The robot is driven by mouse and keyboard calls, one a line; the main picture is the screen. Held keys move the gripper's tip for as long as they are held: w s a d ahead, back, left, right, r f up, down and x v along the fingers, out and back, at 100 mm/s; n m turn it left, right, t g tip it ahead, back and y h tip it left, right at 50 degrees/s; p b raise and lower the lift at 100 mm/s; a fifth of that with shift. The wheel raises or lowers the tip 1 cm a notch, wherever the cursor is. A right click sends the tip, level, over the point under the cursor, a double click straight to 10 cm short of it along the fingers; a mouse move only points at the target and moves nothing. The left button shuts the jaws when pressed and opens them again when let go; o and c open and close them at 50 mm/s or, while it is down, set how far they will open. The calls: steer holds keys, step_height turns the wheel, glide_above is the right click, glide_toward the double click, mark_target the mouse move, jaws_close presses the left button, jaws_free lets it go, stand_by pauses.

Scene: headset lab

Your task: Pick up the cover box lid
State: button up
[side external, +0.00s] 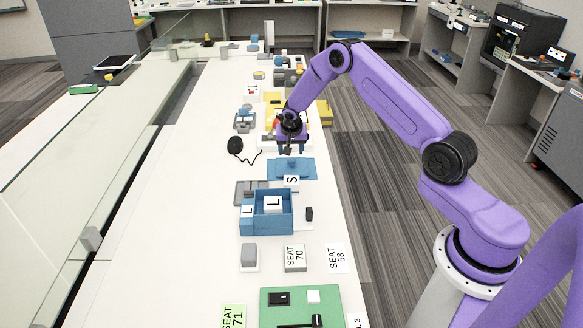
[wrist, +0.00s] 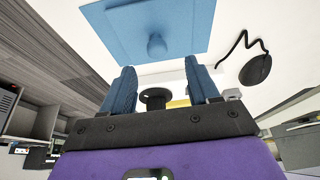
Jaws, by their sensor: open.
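The lid is a flat blue square plate with a round knob; in the side view the lid (side external: 291,168) lies on the white table beyond the blue box (side external: 272,226). In the wrist view the lid (wrist: 185,18) is at the top, with its knob (wrist: 157,45) towards the fingers. My gripper (side external: 290,148) hangs at the lid's far edge, apparently above the table. In the wrist view my gripper (wrist: 160,78) has its blue fingers spread, with the knob beyond their tips and not between them. The gripper partly hides the lid's far edge.
A card marked S (side external: 291,181) stands between box and lid. A black corded mouse (side external: 235,145) lies left of the gripper. A grey tray (side external: 248,189) and a small black block (side external: 309,214) flank the box.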

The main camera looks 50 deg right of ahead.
mark_target(292, 159)
steer(key=shift+x, duration=2.8)
steer(key=shift+s+d, duration=0.1)
steer(key=shift+s, duration=0.05)
jaws_close()
